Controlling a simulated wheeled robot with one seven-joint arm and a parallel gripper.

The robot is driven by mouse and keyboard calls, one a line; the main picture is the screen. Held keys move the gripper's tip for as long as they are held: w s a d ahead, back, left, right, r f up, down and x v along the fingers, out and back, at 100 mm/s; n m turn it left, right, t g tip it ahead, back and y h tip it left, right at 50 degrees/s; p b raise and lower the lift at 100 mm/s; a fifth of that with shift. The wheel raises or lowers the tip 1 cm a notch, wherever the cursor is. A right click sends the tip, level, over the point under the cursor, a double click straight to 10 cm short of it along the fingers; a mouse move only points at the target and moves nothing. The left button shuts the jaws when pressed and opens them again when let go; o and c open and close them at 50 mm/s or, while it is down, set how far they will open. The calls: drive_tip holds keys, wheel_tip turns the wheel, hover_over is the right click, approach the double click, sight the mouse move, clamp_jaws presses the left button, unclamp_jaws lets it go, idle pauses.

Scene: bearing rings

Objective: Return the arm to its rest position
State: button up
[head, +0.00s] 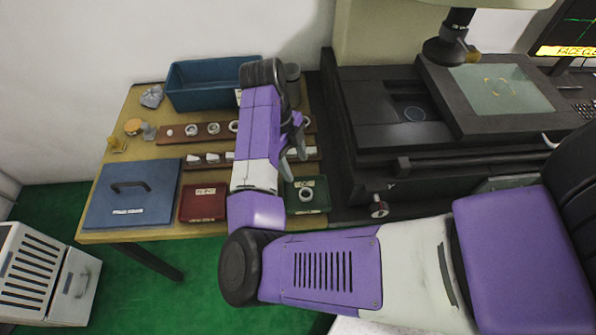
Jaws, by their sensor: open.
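My arm reaches in from the right and bends up over the wooden table (128,160). My gripper (292,160) is open above the right part of the table, with its fingers pointing down. I see nothing between the fingers. Just below it, a green tray (318,207) holds a bearing ring (306,194). My forearm hides part of the table's middle.
A dark rack (205,139) holds several rings; white pieces stand on another rack behind my arm. A blue bin (205,97), a blue lidded box (120,205) and a red tray (203,205) share the table. A large machine (385,140) stands at right, a white cabinet (30,285) at lower left.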

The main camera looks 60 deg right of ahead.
drive_tip(key=shift+r, duration=0.3)
idle(0.5)
